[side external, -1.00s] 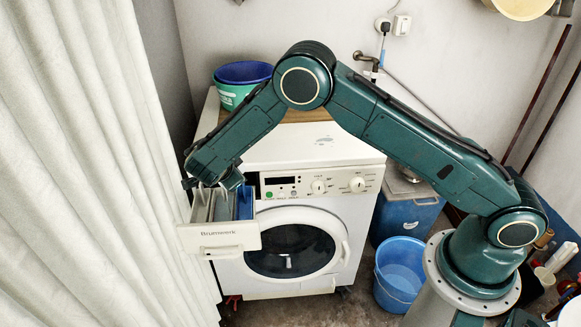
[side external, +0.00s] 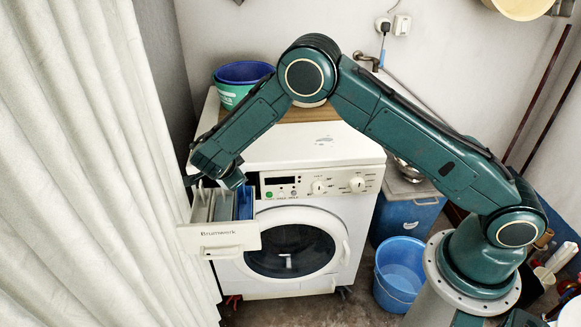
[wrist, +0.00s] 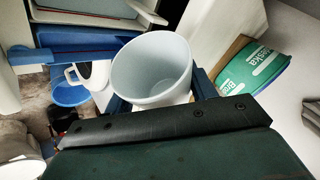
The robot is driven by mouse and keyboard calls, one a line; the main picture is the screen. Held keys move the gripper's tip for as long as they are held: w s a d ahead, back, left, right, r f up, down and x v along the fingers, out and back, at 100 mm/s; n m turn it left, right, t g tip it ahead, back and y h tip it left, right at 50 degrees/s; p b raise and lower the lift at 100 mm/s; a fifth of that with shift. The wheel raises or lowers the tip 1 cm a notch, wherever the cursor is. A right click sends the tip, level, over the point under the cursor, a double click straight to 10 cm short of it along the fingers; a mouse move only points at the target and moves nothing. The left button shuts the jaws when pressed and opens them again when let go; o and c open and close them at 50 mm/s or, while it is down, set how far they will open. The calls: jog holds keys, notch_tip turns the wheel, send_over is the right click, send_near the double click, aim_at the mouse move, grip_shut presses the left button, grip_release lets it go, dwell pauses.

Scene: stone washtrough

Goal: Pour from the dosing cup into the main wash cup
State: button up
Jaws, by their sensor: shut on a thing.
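The white dosing cup (wrist: 150,68) is held between the fingers of my gripper (wrist: 160,97) in the wrist view. Its mouth faces the camera and its inside looks white; I cannot tell what it contains. In the side view my gripper (side external: 233,180) is over the back of the open detergent drawer (side external: 219,237), and the cup is hidden there. The drawer has grey compartments at left and a blue one (side external: 244,204) at right. I cannot tell which is the main wash cup. Part of the drawer's blue edge (wrist: 75,52) shows at the wrist view's upper left.
The drawer sticks out of the white washing machine (side external: 310,215). A green bucket with a blue one inside (side external: 240,84) stands on the machine's top. A blue bucket (side external: 399,275) is on the floor at right. A pale curtain (side external: 95,170) hangs close on the left.

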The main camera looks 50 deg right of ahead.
jog(key=shift+d+f+m+y, duration=0.2)
jog(key=shift+d+m+y, duration=0.1)
jog(key=shift+y, duration=0.4)
jog(key=shift+d+f, duration=0.1)
jog(key=shift+f, duration=0.05)
jog(key=shift+d+f+y, duration=0.15)
jog(key=shift+f+y, duration=0.15)
jog(key=shift+y, duration=0.7)
jog(key=shift+d+f+m+y, duration=0.1)
jog(key=shift+f+m+y, duration=0.05)
jog(key=shift+m+y, duration=0.15)
jog(key=shift+f+y, duration=0.1)
jog(key=shift+y, duration=0.6)
